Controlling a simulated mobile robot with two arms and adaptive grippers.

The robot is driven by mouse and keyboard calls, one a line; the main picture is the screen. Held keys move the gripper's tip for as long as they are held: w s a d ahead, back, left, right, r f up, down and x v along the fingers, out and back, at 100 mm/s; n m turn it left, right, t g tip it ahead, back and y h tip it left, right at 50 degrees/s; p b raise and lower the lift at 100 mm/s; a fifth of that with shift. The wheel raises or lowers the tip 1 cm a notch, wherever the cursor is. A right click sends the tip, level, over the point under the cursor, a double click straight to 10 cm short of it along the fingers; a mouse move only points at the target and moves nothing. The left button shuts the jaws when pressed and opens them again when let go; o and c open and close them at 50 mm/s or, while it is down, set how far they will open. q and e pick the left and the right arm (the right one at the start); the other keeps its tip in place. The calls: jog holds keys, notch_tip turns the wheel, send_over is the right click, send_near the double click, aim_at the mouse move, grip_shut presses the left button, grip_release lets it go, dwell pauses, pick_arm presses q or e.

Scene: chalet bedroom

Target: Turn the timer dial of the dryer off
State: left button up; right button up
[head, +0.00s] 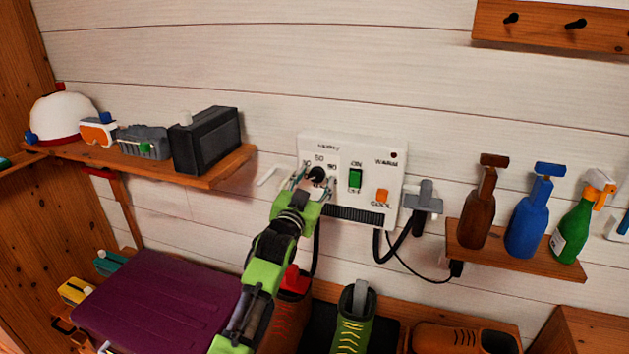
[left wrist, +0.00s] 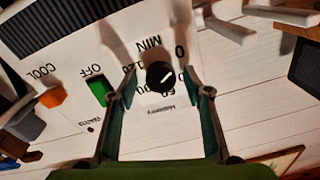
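The dryer (head: 370,150) is a white control box on the wall, seen upside down in the left wrist view (left wrist: 135,45). Its timer dial (head: 317,174) is a round black knob with a white pointer line, clearest in the left wrist view (left wrist: 160,76). Printed numbers and MIN surround it; the gripper partly covers them. My left gripper (head: 314,184) is in front of the dial, with its fingers apart on either side of the knob in the left wrist view (left wrist: 160,84). Gaps show between fingers and knob. My right gripper is not in view.
A green switch (head: 355,179) and orange COOL button (head: 382,196) lie right of the dial. A shelf (head: 215,173) with a black box is at left; a bottle shelf (head: 515,258) is at right. Boots (head: 355,320) and a purple case (head: 160,300) are below.

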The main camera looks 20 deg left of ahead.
pick_arm(q)
jog(key=s, duration=1.2)
jog(key=shift+f, duration=0.25)
jog(key=shift+f, duration=0.1)
